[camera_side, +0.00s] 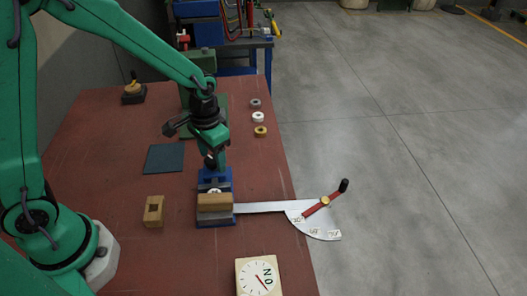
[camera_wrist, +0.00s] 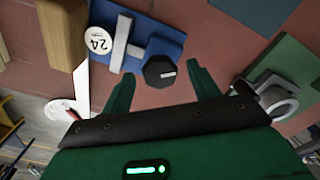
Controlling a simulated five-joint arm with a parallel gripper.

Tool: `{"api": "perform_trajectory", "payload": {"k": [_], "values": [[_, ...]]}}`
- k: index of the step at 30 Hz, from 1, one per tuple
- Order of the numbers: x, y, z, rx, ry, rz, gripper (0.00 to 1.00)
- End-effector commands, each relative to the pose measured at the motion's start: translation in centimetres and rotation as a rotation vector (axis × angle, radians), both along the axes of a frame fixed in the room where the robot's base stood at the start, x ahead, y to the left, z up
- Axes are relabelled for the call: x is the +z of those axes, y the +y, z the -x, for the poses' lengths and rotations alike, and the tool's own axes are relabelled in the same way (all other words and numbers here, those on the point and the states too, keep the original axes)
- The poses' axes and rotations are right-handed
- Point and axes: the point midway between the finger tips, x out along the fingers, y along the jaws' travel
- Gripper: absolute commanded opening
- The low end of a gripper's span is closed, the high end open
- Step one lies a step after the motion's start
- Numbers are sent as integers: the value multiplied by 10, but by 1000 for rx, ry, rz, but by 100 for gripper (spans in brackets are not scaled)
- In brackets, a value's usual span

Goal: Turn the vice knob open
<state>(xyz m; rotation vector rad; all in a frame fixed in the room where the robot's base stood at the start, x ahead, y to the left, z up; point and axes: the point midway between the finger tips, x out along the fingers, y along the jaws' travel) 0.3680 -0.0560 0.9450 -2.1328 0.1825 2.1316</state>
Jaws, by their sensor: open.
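The vice (camera_side: 215,212) has a blue body and wooden and grey jaw parts, and it stands near the table's right edge. In the wrist view its blue body (camera_wrist: 150,30) is at the top. The vice knob (camera_wrist: 159,73) is dark and many-sided with a white mark, at the near end of the blue body. My gripper (camera_side: 211,162) is open over the far end of the vice. In the wrist view its green fingers (camera_wrist: 160,78) are apart, with the knob showing between their tips; whether they touch it I cannot tell.
A metal arm with a marked scale (camera_side: 315,220) and red lever (camera_side: 323,200) extends right of the vice. A wooden block (camera_side: 153,211), a dark blue plate (camera_side: 164,158), a dial (camera_side: 258,276) and several small rings (camera_side: 258,117) lie around. Table between is clear.

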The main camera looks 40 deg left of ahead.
Motion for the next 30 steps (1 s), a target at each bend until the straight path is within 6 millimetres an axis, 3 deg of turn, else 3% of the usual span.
{"api": "perform_trajectory", "payload": {"k": [5,12,30], "values": [[0,0,0,0,0,0,61],[0,0,0,0,0,0,16],[0,0,0,137,1,0,16]]}}
